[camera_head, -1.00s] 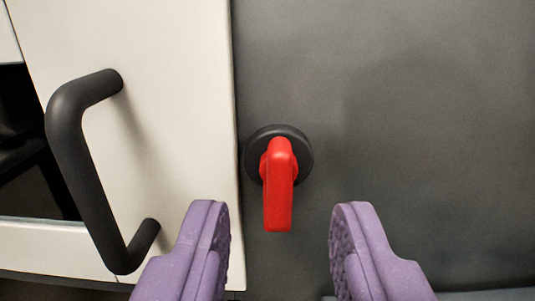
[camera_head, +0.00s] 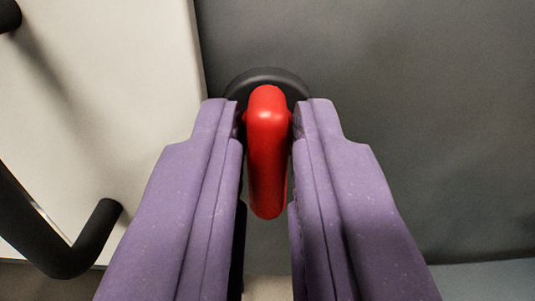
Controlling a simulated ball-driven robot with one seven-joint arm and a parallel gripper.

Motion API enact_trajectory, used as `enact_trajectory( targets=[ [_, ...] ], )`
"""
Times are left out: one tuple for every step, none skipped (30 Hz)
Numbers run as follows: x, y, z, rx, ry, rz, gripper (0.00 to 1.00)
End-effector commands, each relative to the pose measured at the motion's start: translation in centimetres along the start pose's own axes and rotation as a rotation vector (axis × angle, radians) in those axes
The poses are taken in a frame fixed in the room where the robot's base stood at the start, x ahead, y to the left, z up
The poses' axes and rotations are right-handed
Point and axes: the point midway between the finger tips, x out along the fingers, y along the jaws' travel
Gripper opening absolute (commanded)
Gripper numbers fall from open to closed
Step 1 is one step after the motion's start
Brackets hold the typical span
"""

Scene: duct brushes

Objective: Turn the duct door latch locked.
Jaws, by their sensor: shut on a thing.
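The red duct door latch (camera_head: 267,150) sits in the middle of the view on a round black base (camera_head: 267,77) fixed to the grey panel. Its lever points straight down in the picture. My gripper (camera_head: 267,118), with two purple fingers, is shut on the red latch, one finger on each side of the lever near its upper part. The fingers hide the sides of the black base. The white duct door (camera_head: 110,80) stands to the left of the latch.
A black bar handle (camera_head: 85,240) on the white door is at the left, partly out of frame. The grey panel (camera_head: 430,120) to the right is bare. A pale surface (camera_head: 490,278) shows along the bottom right.

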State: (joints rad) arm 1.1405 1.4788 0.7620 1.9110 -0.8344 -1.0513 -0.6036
Motion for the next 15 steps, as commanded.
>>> enact_trajectory(
  targets=[
    [-0.01,0.01,0.04,0.009,0.0,0.0,0.0],
    [-0.01,0.02,0.05,0.016,0.0,0.0,0.0],
    [-0.01,0.03,0.06,0.028,0.0,0.0,0.0],
    [0.0,0.03,0.06,0.039,0.0,0.0,0.0],
    [0.0,0.05,0.07,0.052,0.0,0.0,0.0],
    [0.0,0.06,0.07,0.071,0.0,0.0,0.0],
    [0.0,0.08,0.08,0.088,0.0,0.0,0.0],
    [0.01,0.09,0.08,0.106,0.0,0.0,0.0],
    [0.01,0.11,0.08,0.133,0.001,0.0,0.0],
    [0.01,0.12,0.09,0.155,0.001,0.0,0.0],
    [0.01,0.12,0.1,0.179,0.001,0.0,0.0],
    [0.01,0.13,0.12,0.212,0.001,0.0,0.0],
    [0.01,0.13,0.13,0.239,0.001,0.0,0.0],
    [0.0,0.14,0.14,0.267,0.001,0.0,0.0],
    [0.0,0.15,0.15,0.304,0.001,0.0,0.0]
  ],
)
